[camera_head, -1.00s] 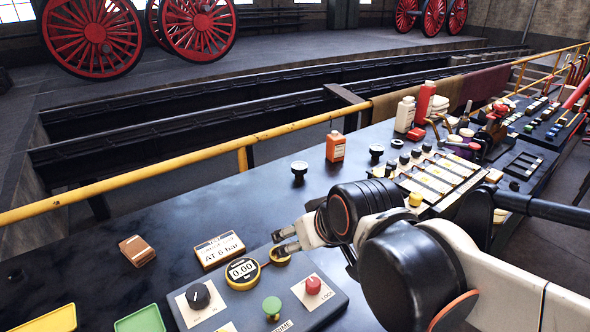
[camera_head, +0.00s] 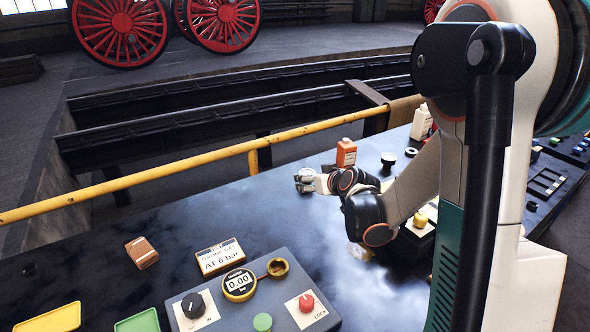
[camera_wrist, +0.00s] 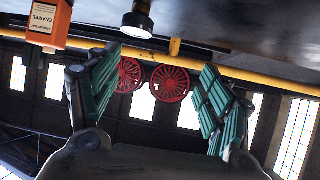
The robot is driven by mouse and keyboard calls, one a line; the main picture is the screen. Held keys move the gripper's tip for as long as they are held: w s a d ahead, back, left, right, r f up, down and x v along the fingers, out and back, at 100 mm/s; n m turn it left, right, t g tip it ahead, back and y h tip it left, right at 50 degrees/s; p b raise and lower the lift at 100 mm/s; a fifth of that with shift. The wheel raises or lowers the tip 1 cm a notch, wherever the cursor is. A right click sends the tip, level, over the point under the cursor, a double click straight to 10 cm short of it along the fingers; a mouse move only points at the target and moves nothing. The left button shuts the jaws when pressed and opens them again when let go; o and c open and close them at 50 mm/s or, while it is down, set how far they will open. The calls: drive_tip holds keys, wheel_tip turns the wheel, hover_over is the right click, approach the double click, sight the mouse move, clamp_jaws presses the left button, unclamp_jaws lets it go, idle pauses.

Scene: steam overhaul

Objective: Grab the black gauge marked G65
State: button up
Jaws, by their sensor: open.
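A black round gauge with a pale face (camera_wrist: 137,22) shows at the top of the wrist view, ahead of and between the spread fingers. No marking can be read on it. My gripper (camera_wrist: 160,62) is open, with nothing between its green pads. In the head view my gripper (camera_head: 306,181) is low over the dark bench, at or right beside this gauge; the fingers partly hide it, and I cannot tell if they touch it. A second black gauge-like piece (camera_head: 388,159) stands farther right, behind the wrist. Its marking is also unreadable.
An orange enamel bottle (camera_head: 346,152) stands close behind my wrist. A control panel (camera_head: 270,315) with a yellow-ringed 0.00 display (camera_head: 239,284) and a sign (camera_head: 220,257) is at the front. A yellow rail (camera_head: 200,175) runs behind.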

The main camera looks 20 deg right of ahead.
drive_tip(key=shift+t, duration=0.3)
drive_tip(key=d+f, duration=0.1)
drive_tip(key=w+d+f, duration=0.1)
drive_tip(key=d, duration=0.1)
drive_tip(key=w+d+f, duration=0.1)
drive_tip(key=shift+w+d+f, duration=0.2)
drive_tip(key=shift+d+f, duration=0.1)
drive_tip(key=shift+d, duration=0.05)
drive_tip(key=b, duration=0.2)
approach(307, 173)
drive_tip(key=x, duration=0.3)
drive_tip(key=f+x, duration=0.1)
drive_tip(key=x, duration=0.1)
drive_tip(key=shift+s+d, duration=0.2)
drive_tip(key=shift+d, duration=0.1)
drive_tip(key=shift+a+b+x, duration=0.1)
drive_tip(key=shift+b+x, duration=0.65)
drive_tip(key=shift+x, duration=0.6)
drive_tip(key=shift+a+b+x, duration=0.15)
drive_tip(key=shift+b+x, duration=0.55)
drive_tip(key=shift+x, duration=0.65)
drive_tip(key=shift+r, duration=0.3)
drive_tip(key=c, duration=1.3)
